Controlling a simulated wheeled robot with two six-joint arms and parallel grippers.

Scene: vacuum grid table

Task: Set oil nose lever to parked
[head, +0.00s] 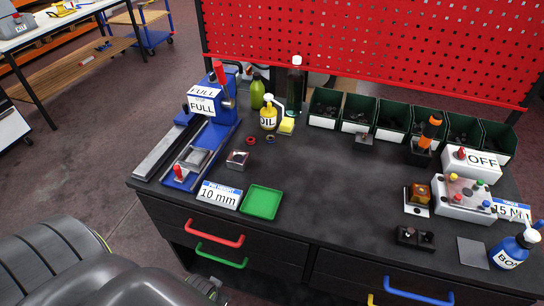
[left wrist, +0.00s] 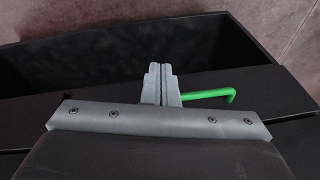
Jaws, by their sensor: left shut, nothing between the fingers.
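A yellow bottle marked OIL (head: 268,121) stands upright towards the back of the dark workbench, just right of the blue press. It has a white top with a thin curved nose; the lever's setting is too small to read. My left gripper (left wrist: 162,85) is shut and empty in the left wrist view. Its fingertips are beside a green drawer handle (left wrist: 210,95), low at the bench front and well away from the bottle. Whether the fingers touch the handle I cannot tell. My right gripper is not in view.
A green tray (head: 262,202) lies in front. The middle of the bench is clear.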

